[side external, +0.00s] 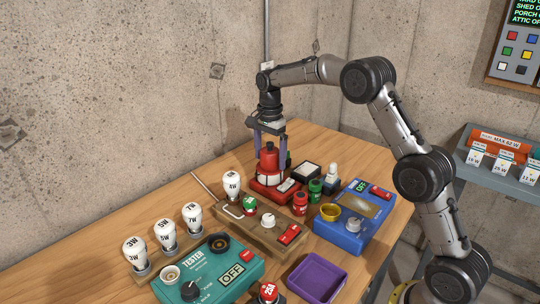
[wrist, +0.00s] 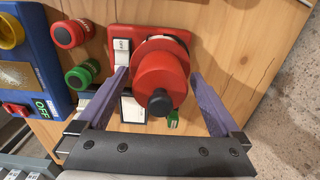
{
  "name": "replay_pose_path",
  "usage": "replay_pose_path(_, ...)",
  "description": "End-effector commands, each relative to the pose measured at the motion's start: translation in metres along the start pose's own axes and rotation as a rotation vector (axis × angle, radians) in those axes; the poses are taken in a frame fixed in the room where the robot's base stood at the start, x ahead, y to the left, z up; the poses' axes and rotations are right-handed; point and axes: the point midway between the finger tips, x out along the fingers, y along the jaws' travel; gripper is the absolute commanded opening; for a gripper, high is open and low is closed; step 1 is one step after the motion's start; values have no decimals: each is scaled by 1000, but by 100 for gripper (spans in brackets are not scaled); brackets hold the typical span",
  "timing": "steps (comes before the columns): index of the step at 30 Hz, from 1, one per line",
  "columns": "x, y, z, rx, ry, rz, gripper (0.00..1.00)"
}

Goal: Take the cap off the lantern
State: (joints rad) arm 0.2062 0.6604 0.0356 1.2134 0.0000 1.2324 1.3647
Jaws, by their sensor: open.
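The lantern (side external: 269,180) stands upright on a red base at the back of the table. Its red cap (side external: 268,158) sits on top and has a small dark knob. In the wrist view the red cap (wrist: 160,72) fills the middle, with the black knob (wrist: 159,102) toward the camera. My gripper (side external: 270,150) points down over the lantern, with one purple finger on each side of the cap. In the wrist view my gripper (wrist: 160,82) is open around the cap. A gap shows between each finger and the cap.
Red and green jars (side external: 300,203) stand close right of the lantern. A wooden board (side external: 262,236) with a bulb is in front, a blue box (side external: 353,216) is at right, and a teal tester (side external: 210,274) is at front left. A purple tray (side external: 317,279) sits at the front edge.

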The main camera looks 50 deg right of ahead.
Motion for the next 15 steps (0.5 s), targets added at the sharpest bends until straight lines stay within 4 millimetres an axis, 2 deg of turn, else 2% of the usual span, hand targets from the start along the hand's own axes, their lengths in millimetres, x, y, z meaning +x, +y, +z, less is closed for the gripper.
replay_pose_path(2,0,0,0,0,0,0,100)
replay_pose_path(15,-1,0,0,0,0,0,23)
